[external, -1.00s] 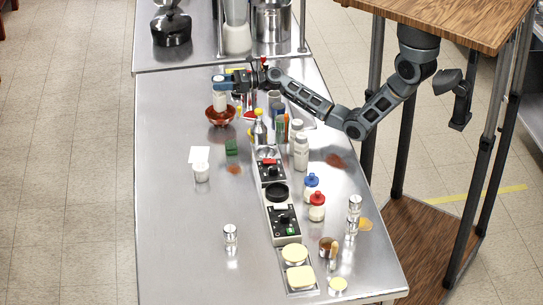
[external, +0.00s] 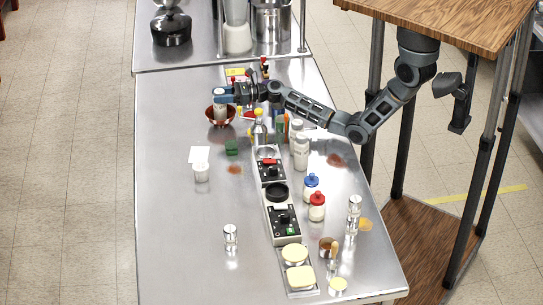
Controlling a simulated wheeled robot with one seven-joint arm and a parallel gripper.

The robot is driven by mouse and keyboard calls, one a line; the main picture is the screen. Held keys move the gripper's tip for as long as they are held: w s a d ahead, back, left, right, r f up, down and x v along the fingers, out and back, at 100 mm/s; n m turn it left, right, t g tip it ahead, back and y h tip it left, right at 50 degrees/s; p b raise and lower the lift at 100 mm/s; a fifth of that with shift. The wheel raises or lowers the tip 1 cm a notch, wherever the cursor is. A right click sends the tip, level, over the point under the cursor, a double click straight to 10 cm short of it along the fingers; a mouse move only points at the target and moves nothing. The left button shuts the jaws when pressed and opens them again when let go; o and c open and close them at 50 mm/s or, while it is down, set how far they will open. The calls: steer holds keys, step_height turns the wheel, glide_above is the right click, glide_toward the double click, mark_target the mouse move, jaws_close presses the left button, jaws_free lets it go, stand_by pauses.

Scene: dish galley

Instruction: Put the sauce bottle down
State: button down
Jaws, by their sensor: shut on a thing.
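My gripper (external: 222,98), with blue fingers, is at the far left end of my arm, near the back of the steel counter. It is shut on a small pale bottle (external: 221,113), which seems to be the sauce bottle. The bottle is upright and its top is hidden by the fingers. Its lower part shows in front of or inside a reddish-brown bowl (external: 209,115). I cannot tell whether the bottle touches the bowl's bottom.
A steel bottle with a yellow top (external: 259,129) and white bottles (external: 301,153) stand right of the bowl. The counter's left side (external: 165,230) is clear.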

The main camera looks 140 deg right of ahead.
steer(key=shift+f, duration=0.15)
steer(key=shift+c, duration=2)
jaws_free()
steer(key=shift+r, duration=0.45)
steer(key=p+v, duration=0.6)
steer(key=v, duration=0.6)
